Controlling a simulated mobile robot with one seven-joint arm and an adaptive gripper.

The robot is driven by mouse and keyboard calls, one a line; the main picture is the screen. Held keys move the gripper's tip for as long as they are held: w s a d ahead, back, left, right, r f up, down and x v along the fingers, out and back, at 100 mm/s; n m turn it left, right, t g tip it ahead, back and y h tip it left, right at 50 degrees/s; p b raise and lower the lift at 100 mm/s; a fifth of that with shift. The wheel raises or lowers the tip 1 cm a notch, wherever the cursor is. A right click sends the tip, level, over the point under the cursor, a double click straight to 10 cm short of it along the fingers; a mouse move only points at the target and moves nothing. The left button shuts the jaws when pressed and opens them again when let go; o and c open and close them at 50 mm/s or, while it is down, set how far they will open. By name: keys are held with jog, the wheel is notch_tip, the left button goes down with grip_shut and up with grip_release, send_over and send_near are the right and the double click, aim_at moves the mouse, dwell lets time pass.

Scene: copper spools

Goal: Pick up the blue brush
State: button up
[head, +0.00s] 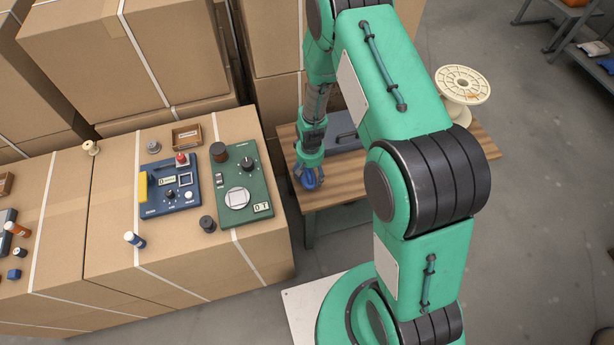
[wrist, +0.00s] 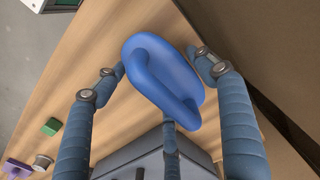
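The blue brush (wrist: 150,72) lies on the wooden table (head: 350,193), its rounded body and raised loop handle filling the middle of the wrist view. My gripper (head: 308,180) is low over the table's left end in the head view. In the wrist view my gripper (wrist: 156,62) has its blue padded fingers spread, one to each side of the brush and a third below its near end. The right fingertip is very close to the brush; I cannot tell if it touches. In the head view the fingers and brush blend together.
A grey case (head: 343,130) stands on the table right behind my gripper. A green block (wrist: 51,127) and a small spool (wrist: 42,162) lie off to the side. Cardboard boxes (head: 262,252) carrying control panels stand left of the table. A large cream spool (head: 463,86) sits right.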

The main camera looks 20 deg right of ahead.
jog(key=c, duration=0.8)
jog(key=shift+r, duration=0.1)
jog(key=shift+r, duration=0.5)
jog(key=r, duration=0.1)
jog(key=r+p, duration=0.1)
jog(key=shift+s+r+p, duration=0.3)
jog(key=shift+s, duration=0.1)
jog(key=s, duration=0.5)
jog(key=s+p, duration=0.1)
jog(key=s, duration=0.4)
jog(key=s+r+p, duration=0.1)
jog(key=s, duration=0.4)
jog(key=shift+s+d+r, duration=0.1)
